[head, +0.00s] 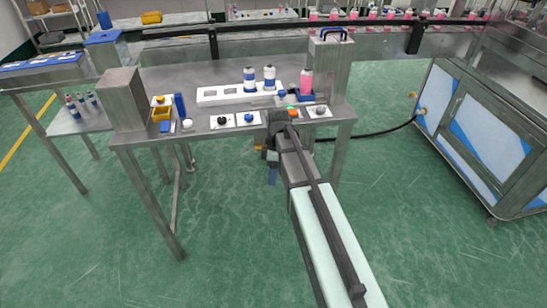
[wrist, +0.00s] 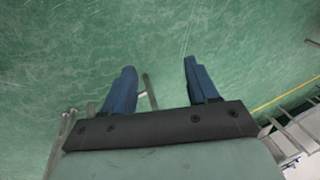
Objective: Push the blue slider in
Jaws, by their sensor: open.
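A blue slider (head: 304,97) sits at the foot of the grey metal press (head: 331,70) on the right of the table. A pink can (head: 306,82) with a pale top stands upright on it. My gripper (head: 271,174) hangs at the table's front edge, with its blue fingers below the tabletop, lower than the slider and to its left. In the wrist view my gripper (wrist: 160,70) is open, with nothing between its two blue fingers and green floor beyond. The slider is not in the wrist view.
Two blue-and-white cans (head: 269,77) stand in a white rack (head: 212,94). Blue and black knobs on white plates line the front edge of the table (head: 183,75). A yellow bin (head: 162,113) and a metal box (head: 122,100) stand at left. A black hose (head: 385,132) runs right.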

